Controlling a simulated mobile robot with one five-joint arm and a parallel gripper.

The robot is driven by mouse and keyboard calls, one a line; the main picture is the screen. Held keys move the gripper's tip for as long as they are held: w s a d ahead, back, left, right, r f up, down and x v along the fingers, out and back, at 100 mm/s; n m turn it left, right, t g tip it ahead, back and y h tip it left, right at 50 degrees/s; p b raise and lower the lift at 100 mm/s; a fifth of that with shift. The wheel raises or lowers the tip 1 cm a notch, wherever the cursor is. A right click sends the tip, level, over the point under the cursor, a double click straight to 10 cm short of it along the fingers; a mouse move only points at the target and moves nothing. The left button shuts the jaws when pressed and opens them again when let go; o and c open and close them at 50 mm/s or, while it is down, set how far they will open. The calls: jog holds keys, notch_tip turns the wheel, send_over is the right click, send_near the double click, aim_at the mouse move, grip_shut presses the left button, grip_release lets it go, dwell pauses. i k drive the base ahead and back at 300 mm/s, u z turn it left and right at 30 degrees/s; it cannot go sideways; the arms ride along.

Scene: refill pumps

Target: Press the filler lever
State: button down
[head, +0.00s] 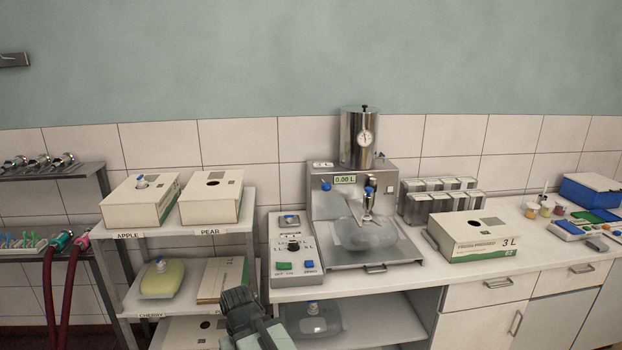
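The filler (321,207) is a grey metal machine on the white counter, with a steel cylinder and a round gauge on top. A blue knob (326,186) sits on the machine's upper left. A clear, empty-looking bag (368,236) lies on the filler's tray under the nozzle. My gripper (238,300) is low in the picture, in front of the shelf and left of the filler, apart from it. Its fingertips are not clear.
A control box (290,245) with a dial and green and blue buttons stands left of the filler. A 3 L carton (480,240) stands to its right. The shelf at left holds APPLE (130,212) and PEAR (212,206) cartons. Another bag (312,322) lies under the counter.

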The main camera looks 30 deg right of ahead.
aim_at(325, 187)
jog(key=u, duration=0.1)
jog(key=i, duration=1.25)
jog(key=z, duration=0.2)
